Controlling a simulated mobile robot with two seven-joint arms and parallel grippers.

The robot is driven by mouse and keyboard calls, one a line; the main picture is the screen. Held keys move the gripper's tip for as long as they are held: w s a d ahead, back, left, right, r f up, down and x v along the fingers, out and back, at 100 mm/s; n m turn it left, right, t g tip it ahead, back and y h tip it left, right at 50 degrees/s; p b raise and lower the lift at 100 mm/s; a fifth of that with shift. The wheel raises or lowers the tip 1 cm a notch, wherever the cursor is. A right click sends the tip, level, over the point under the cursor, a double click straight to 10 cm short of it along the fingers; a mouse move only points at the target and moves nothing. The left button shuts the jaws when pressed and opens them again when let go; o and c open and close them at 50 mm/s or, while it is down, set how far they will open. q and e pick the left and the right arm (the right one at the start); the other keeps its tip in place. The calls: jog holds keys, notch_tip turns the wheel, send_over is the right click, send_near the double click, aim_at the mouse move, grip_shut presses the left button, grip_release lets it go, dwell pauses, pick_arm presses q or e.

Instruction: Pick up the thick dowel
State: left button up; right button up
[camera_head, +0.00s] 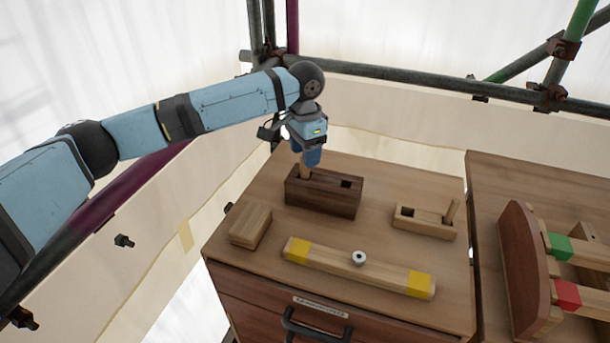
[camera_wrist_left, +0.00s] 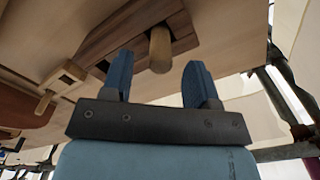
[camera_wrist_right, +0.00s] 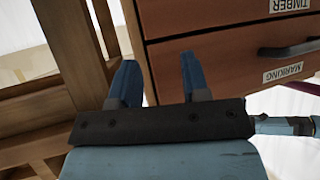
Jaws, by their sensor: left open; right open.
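The thick dowel (camera_head: 304,173) is a round light-wood peg standing in the left hole of a dark wooden block (camera_head: 330,198). The block's other, square hole is empty. My left gripper (camera_head: 307,158) is at the dowel's upper end, pointing down. In the left wrist view the dowel (camera_wrist_left: 160,50) shows between the two open blue fingers, with space on both sides. The fingers are not closed on it. My right gripper (camera_wrist_right: 158,62) is open and empty, low beside the drawer cabinet, and is outside the head view.
A small wooden block (camera_head: 251,226) lies left. A yellow-banded bar (camera_head: 345,268) lies in front. A wooden rack (camera_head: 530,270) stands right. Scaffold tubes (camera_head: 410,81) run behind.

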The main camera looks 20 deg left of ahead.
pick_arm(q)
notch_tip(320, 180, down, 2)
jog(key=shift+f, duration=0.1)
jog(key=c, duration=1)
pick_arm(e)
jog(key=shift+a, duration=0.1)
pick_arm(q)
notch_tip(320, 180, up, 20)
jog(key=p, duration=0.3)
pick_arm(e)
jog(key=shift+r, duration=0.5)
